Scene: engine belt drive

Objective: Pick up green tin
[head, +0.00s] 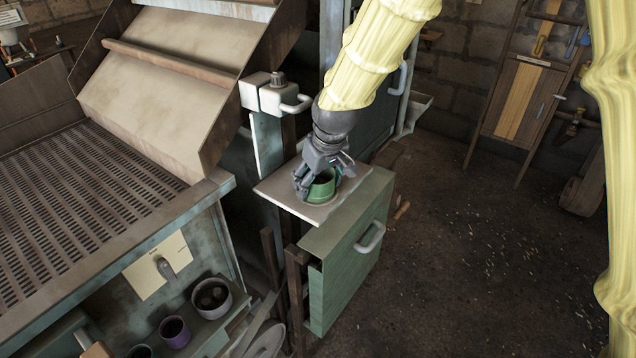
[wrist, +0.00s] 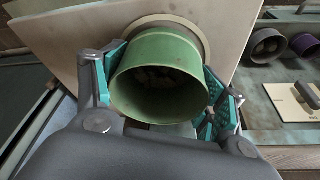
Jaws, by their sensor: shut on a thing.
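The green tin (head: 321,189) is upright on a small pale board (head: 290,206) that sticks out beside the machine. My gripper (head: 322,180) reaches down over it, with fingers on either side of the tin. In the wrist view the tin (wrist: 158,80) has its open mouth toward the camera, and its inside is dark with some lumpy contents. The teal finger pads of my gripper (wrist: 162,88) press against its left and right sides. A round pale ring on the board (wrist: 245,20) shows behind the tin. I cannot tell whether the tin's base touches the board.
A slotted metal deck (head: 80,200) fills the left. A grey pot (head: 211,297) and a purple cup (head: 174,331) stand on a low shelf. A green cabinet with a handle (head: 345,265) stands below the board. The floor (head: 470,240) at right is mostly clear.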

